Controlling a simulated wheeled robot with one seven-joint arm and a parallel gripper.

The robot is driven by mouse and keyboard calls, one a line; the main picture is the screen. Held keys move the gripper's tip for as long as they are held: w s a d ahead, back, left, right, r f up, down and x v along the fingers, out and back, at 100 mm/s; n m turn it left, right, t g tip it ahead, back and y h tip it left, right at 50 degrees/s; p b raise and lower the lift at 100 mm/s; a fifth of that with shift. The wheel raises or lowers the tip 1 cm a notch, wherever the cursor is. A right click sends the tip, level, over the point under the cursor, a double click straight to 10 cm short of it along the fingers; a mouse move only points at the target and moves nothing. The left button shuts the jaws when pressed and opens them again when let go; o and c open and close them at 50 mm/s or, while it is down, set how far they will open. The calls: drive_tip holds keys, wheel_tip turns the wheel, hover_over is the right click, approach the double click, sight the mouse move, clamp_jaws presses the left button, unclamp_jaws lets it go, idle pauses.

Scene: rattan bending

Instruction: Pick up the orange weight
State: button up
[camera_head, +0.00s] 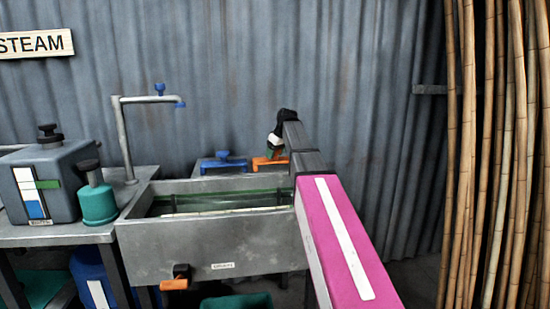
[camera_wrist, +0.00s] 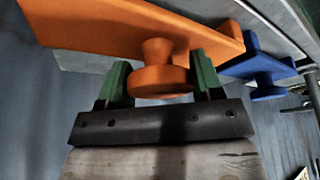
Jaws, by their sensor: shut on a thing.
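The orange weight (camera_wrist: 160,78) fills the upper middle of the wrist view, a flat bar with a round knob. My gripper (camera_wrist: 160,85) has its two green fingers on either side of the knob and is shut on it. In the head view the orange weight (camera_head: 268,163) shows partly behind my arm, at the back of the metal trough. There my gripper (camera_head: 272,151) is mostly hidden by the dark wrist. I cannot tell whether the weight touches the surface under it.
A blue weight (camera_head: 223,163) sits just left of the orange one, close by. The metal trough (camera_head: 205,246) stands in front, with a tap (camera_head: 125,135) at its left. A grey tank (camera_head: 45,185) and green canister (camera_head: 97,203) are further left. Bamboo poles (camera_head: 500,150) stand right.

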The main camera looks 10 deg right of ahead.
drive_tip(key=shift+r, duration=0.7)
drive_tip(key=r, duration=0.3)
drive_tip(key=shift+s+a, duration=0.1)
drive_tip(key=shift+a, duration=0.3)
drive_tip(key=s+a+r, duration=0.3)
drive_tip(key=a+r, duration=0.3)
drive_tip(key=a, duration=0.4)
drive_tip(key=shift+s+a+r, duration=0.15)
drive_tip(key=shift+s+r, duration=0.05)
drive_tip(key=shift+r, duration=0.1)
